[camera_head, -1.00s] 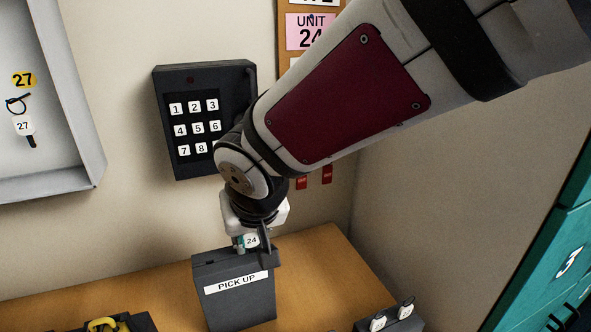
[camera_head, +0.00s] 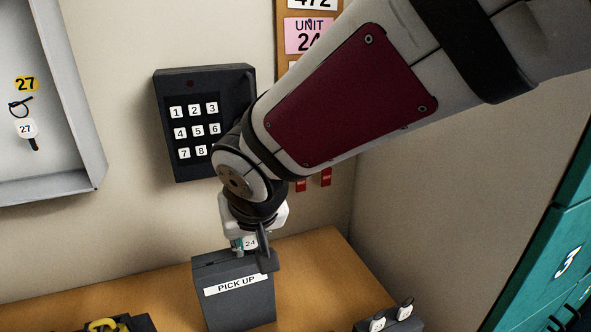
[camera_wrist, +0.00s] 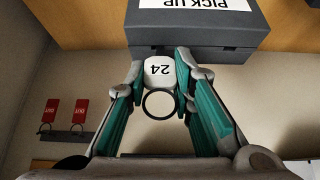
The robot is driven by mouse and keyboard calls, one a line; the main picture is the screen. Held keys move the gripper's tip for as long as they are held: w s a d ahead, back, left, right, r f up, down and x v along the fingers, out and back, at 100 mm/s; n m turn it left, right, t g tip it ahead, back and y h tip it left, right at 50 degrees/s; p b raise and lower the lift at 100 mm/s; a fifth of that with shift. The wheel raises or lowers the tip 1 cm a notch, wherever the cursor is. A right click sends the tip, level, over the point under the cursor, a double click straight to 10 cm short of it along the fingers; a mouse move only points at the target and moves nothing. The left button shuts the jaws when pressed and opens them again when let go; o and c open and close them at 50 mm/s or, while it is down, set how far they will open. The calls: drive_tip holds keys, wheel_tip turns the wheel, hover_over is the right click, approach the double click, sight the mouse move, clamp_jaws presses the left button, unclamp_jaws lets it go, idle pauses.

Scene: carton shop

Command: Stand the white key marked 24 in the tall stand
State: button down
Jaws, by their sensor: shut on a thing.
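The white key marked 24 (camera_head: 250,243) is between the fingers of my gripper (camera_head: 253,250), at the top of the dark tall stand (camera_head: 238,300) labelled PICK UP. In the wrist view the key (camera_wrist: 160,70) has its 24 upside down and a dark ring on the side toward my wrist. My gripper (camera_wrist: 161,72) is shut on its head there, right at the edge of the stand (camera_wrist: 200,36). The key's lower part is hidden, so I cannot tell how deep it sits in the stand.
A keypad (camera_head: 205,122) is on the wall behind. An open cabinet (camera_head: 60,188) with key 27 (camera_head: 27,128) hangs at left. A small dark block with white keys (camera_head: 392,322) stands at front right. Red OUT tags (camera_wrist: 81,112) hang on the wall. Bare desk lies right of the stand.

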drive_tip(key=shift+d+x, duration=0.2)
drive_tip(key=shift+x, duration=0.65)
drive_tip(key=c, duration=1.3)
unclamp_jaws()
drive_tip(key=shift+w, duration=0.1)
drive_tip(key=shift+s+d+r+p, duration=0.15)
drive_tip(key=shift+s+r+p, duration=0.1)
drive_tip(key=shift+r+p, duration=0.35)
drive_tip(key=shift+s+d+r+p, duration=0.5)
drive_tip(key=shift+s+r+p, duration=0.15)
drive_tip(key=shift+r+p, duration=0.25)
drive_tip(key=shift+a+p+v, duration=0.15)
drive_tip(key=shift+p+v, duration=0.85)
drive_tip(key=shift+a+p+v, duration=0.15)
drive_tip(key=shift+p+v, duration=0.8)
drive_tip(key=shift+v, duration=0.1)
